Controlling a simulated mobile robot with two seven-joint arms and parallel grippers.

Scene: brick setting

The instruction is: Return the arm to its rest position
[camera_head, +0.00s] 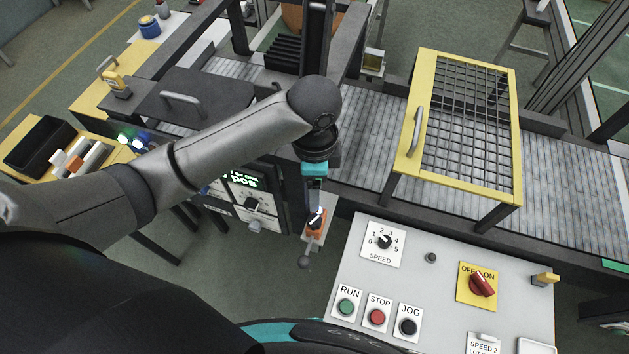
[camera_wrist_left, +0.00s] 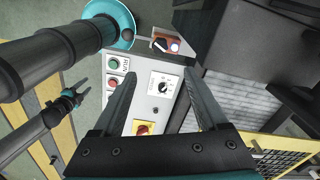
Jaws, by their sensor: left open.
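My left arm comes in from the left in the head view. Its gripper (camera_head: 314,203) points down in front of the conveyor, just left of the control panel (camera_head: 345,300). In the left wrist view the gripper (camera_wrist_left: 157,74) has its two fingers apart with nothing held between them. A small orange box with a white-and-dark lever (camera_head: 316,222) lies just below the fingertips in the head view; it also shows in the left wrist view (camera_wrist_left: 172,45). I cannot tell whether the fingers touch it. My right gripper (camera_wrist_left: 80,89) is small at the left of the wrist view.
The conveyor (camera_head: 375,150) runs behind the gripper, with a yellow-framed mesh guard (camera_head: 409,155) at right. A dark hatch with a handle (camera_head: 215,95) lies behind my forearm. A cabinet with a lit display (camera_head: 240,182) stands left of the gripper. The panel carries dials and buttons.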

